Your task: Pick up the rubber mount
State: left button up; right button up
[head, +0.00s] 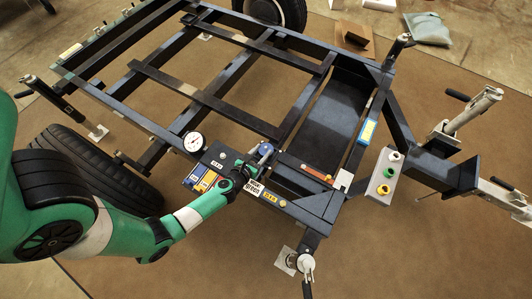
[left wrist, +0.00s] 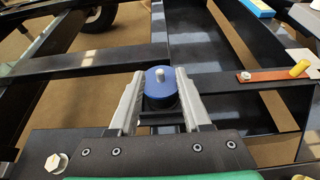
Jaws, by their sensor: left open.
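The rubber mount (left wrist: 160,80), a short black cylinder with a blue top and a pale stud, stands between the fingers of my open left gripper (left wrist: 160,97) in the left wrist view. One finger is on each side of it; I cannot tell whether either touches it. In the head view, the blue top of the mount (head: 266,149) shows at the tip of my left gripper (head: 258,164), over the near side of the dark frame. My arm and gripper hide part of the area around it. My right gripper is not in view.
A white dial gauge (head: 194,142) and blue and yellow boxes (head: 199,179) sit left of my gripper. An orange strip (head: 316,172), a blue block (head: 368,131) and a grey box with colored knobs (head: 384,176) lie to the right. Dark frame bars surround open gaps.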

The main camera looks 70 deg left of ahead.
pick_arm(q)
jog(key=shift+x, duration=0.8)
jog(key=shift+s+d, duration=0.1)
jog(key=shift+s, duration=0.1)
jog(key=shift+c, duration=0.3)
jog(key=shift+w, duration=0.1)
grip_shut()
jog(key=shift+r, duration=0.1)
